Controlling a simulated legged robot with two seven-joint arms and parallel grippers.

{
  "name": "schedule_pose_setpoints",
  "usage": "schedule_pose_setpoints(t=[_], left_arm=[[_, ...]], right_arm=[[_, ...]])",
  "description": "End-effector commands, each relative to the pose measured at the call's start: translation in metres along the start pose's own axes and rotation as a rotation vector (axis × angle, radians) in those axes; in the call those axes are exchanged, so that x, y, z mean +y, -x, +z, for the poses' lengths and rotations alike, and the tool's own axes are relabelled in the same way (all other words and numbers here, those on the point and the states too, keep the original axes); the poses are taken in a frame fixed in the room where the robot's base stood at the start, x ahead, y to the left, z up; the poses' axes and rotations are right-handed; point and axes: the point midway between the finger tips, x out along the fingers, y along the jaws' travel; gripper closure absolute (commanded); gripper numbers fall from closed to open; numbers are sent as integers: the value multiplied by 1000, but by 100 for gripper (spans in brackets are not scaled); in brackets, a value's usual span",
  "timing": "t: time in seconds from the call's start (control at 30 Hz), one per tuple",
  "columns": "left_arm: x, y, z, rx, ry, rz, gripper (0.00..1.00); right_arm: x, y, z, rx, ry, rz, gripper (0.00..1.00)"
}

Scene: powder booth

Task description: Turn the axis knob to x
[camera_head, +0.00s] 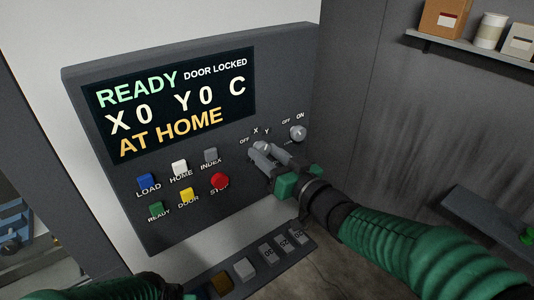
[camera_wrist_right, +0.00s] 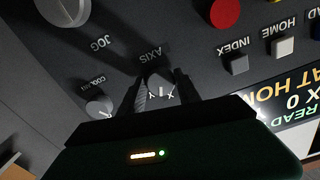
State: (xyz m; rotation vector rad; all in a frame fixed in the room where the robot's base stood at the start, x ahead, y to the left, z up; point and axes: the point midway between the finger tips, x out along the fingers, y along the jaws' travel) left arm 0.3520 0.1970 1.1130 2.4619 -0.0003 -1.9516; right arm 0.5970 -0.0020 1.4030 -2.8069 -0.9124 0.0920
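The axis knob (camera_head: 260,147) is a small grey knob on the dark control panel, with OFF, X and Y marked around it. In the right wrist view the knob (camera_wrist_right: 159,87) sits between my two fingers, under the AXIS label. My right gripper (camera_head: 257,155) is at the panel, its fingers apart on either side of the knob (camera_wrist_right: 156,88). I cannot tell whether they touch it, nor clearly which mark it points to. Of my left arm, only part shows at the bottom left edge; its fingertips are hidden.
The panel's screen (camera_head: 170,103) reads READY, DOOR LOCKED, AT HOME. The OFF/ON coolant knob (camera_head: 298,132) is just right of the axis knob. A red stop button (camera_head: 220,181) and other coloured buttons are to the left. A large jog knob (camera_wrist_right: 65,8) shows in the wrist view.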

Motion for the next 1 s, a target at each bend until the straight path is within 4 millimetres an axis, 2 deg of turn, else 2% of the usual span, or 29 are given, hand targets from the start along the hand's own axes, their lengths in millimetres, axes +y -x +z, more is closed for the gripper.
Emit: schedule_pose_setpoints(t=[0.03,0.2,0.3,0.43,0.63,0.73,0.97,1.0], left_arm=[[0,0,0,0,0,0,64],[0,0,0,0,0,0,64],[0,0,0,0,0,0,64],[0,-11,2,0,0,0,64],[0,-40,10,0,0,0,64],[0,-41,10,0,0,0,64],[0,-39,9,0,0,0,64],[0,-39,9,0,0,0,64]], right_arm=[[0,0,0,0,0,0,68],[0,0,0,0,0,1,90],[1,0,0,0,0,1,100],[2,0,4,2,54,1,100],[2,0,5,4,328,2,100],[2,0,2,1,393,1,100],[1,0,0,-1,397,1,100],[1,0,0,-1,397,1,60]])
